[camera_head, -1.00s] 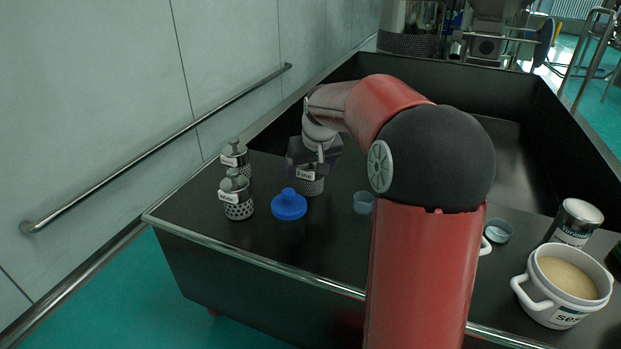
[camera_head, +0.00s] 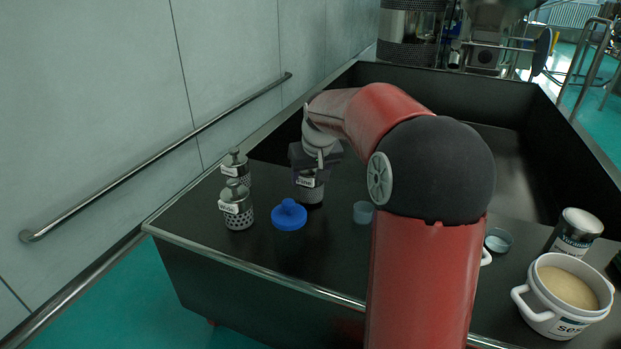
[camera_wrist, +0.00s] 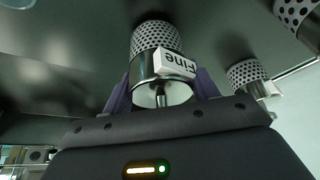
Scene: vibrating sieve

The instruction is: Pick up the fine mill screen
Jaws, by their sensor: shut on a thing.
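The fine mill screen (camera_head: 311,191) is a small metal cylinder with a perforated lower part and a white label. The label reads "Fine" in the wrist view (camera_wrist: 160,40). My gripper (camera_head: 316,163) is over its top in the head view. In the wrist view my gripper (camera_wrist: 160,92) has a purple finger on each side of the screen's knob and is shut on it. The screen looks upright. I cannot tell whether its base is clear of the dark table.
Two similar labelled screens, one nearer (camera_head: 237,207) and one farther (camera_head: 236,168), stand to the left. A blue knobbed lid (camera_head: 289,215) lies in front. A small translucent cup (camera_head: 363,212) is to the right.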

